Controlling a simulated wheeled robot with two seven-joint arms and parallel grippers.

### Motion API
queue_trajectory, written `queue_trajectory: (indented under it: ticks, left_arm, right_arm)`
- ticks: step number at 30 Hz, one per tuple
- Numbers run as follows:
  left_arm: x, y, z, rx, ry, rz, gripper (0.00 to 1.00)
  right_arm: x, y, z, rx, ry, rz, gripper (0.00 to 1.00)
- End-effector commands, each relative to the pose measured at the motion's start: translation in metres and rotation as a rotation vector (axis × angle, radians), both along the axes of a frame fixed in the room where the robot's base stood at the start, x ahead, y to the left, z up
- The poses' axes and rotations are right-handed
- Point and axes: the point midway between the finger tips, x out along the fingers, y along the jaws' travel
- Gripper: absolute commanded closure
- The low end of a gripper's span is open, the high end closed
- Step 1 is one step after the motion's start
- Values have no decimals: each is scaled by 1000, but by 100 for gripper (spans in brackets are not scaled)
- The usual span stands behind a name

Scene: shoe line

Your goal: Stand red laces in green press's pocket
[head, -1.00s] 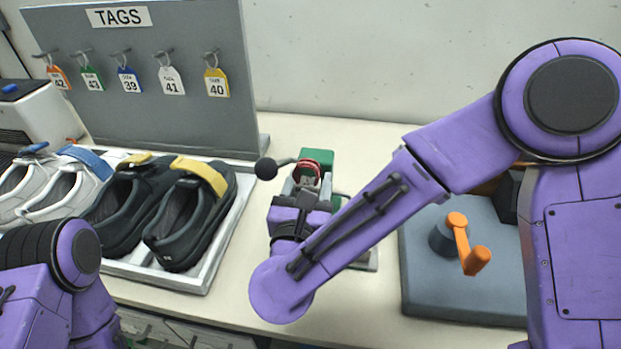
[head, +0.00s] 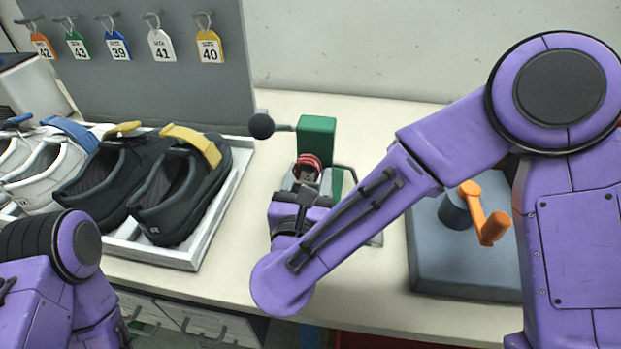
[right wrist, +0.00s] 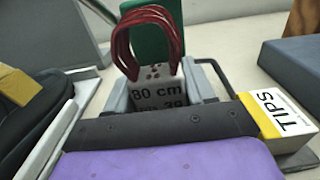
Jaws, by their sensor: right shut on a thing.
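The red laces (head: 308,166) are a looped bundle on a pale card (right wrist: 160,92) printed "80 cm". My right gripper (head: 304,187) is shut on the card, with a grey finger on each side of it in the right wrist view (right wrist: 168,92). The loops stand upright above the fingers. The green press (head: 316,138) stands just behind the laces, with a black ball lever (head: 261,126) to its left. It also shows behind the loops in the right wrist view (right wrist: 152,42). Its pocket is hidden by my gripper and the laces. My left gripper is out of view.
A white tray (head: 188,257) of shoes stands left of the press. A grey tag board (head: 150,95) is behind it. A blue-grey base (head: 440,265) with an orange crank (head: 485,215) stands to the right. A yellow TIPS box (right wrist: 277,115) is close on the right.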

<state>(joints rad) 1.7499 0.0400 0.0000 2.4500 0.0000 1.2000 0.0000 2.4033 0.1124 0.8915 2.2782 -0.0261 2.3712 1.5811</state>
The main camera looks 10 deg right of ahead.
Motion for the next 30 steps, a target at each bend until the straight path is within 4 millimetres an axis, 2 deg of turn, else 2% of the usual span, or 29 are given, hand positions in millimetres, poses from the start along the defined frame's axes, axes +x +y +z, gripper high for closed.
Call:
queue_trajectory:
  ticks: [3, 4, 6, 14, 17, 20, 27, 30]
  left_arm:
    - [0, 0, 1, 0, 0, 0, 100]
    - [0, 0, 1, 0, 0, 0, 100]
    - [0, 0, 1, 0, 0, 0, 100]
    - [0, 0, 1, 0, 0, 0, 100]
    - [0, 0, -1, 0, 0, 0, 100]
    - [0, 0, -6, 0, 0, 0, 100]
    - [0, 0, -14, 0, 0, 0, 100]
    - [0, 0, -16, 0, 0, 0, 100]
  right_arm:
    - [0, 0, 1, 0, 0, 0, 75]
    - [0, 0, 1, 0, 0, 0, 40]
    - [0, 0, 1, 0, 0, 0, 17]
    - [0, 0, 1, 0, 0, -1, 17]
    - [-6, 3, 0, 0, 0, 2, 17]
    - [-22, 10, -1, -2, -1, 5, 17]
    - [-75, 32, -1, -3, -2, 4, 17]
    - [-89, 38, 0, -1, -2, 2, 17]
